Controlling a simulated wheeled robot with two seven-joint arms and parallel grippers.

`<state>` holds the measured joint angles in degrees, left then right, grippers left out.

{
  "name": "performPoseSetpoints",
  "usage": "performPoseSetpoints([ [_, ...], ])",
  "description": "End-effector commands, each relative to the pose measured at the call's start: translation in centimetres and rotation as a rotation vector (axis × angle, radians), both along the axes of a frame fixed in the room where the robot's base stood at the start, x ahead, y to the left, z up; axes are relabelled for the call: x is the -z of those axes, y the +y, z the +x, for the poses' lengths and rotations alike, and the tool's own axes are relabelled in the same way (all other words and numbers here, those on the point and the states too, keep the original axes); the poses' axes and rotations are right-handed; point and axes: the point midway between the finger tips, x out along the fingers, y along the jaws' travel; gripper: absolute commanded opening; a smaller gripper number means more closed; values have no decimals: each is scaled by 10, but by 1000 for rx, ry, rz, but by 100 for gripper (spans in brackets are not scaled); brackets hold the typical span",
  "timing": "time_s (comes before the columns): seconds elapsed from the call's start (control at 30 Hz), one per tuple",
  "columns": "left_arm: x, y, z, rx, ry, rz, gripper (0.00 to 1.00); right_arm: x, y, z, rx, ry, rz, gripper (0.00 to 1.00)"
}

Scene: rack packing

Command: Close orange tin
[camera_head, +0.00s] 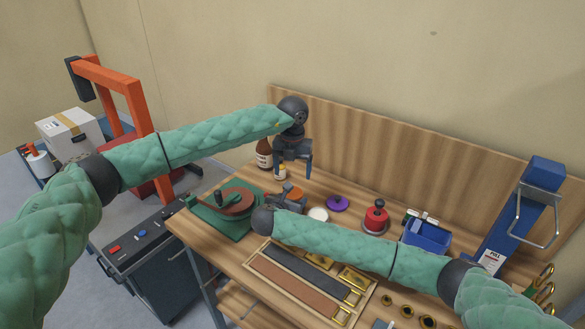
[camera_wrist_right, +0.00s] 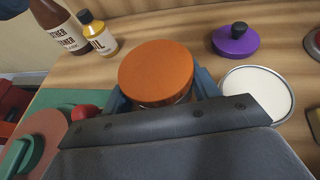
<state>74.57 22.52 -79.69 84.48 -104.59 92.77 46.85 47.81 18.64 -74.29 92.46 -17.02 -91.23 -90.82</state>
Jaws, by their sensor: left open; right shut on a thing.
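The orange tin's round orange lid (camera_wrist_right: 156,70) fills the middle of the right wrist view. Part of a tin body shows under its near right edge; I cannot tell how fully the lid is seated. My right gripper (camera_wrist_right: 160,92) is shut around it, with a blue finger on each side. In the head view the orange top (camera_head: 294,190) shows beside my right wrist, and the fingers are mostly hidden. My left gripper (camera_head: 294,172) is open and empty, pointing down above the back of the bench, near the bottles.
A white-topped round tin (camera_wrist_right: 258,92) and a purple knobbed lid (camera_wrist_right: 236,40) stand right of the orange tin. Two bottles (camera_wrist_right: 98,34) stand behind left. A red knobbed object (camera_head: 376,218) and blue bin (camera_head: 427,237) stand right.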

Motion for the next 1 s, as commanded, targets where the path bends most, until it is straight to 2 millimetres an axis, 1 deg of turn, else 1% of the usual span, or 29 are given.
performPoseSetpoints([
  [0.17, 19, 0, -1, 0, 2, -1, 80, 1, 0, 0, 0, 1, 0, 0],
  [0.5, 64, 0, -1, -1, 3, 1, 80, 0, 0, 0, 0, 1, 0, 0],
  [0.63, 73, 0, 0, -1, 1, 0, 80, 0, 0, 0, 0, 1, 0, 0],
  [0.9, 74, 0, 0, 0, 1, 0, 80, 0, 0, 0, 0, 1, 0, 0],
  [0.93, 74, 0, 0, 0, 1, 0, 78, 0, 0, 0, 0, 1, 0, 0],
  [1.0, 74, 0, 0, 0, 1, 0, 64, 0, 0, 0, 0, 1, 0, 0],
])
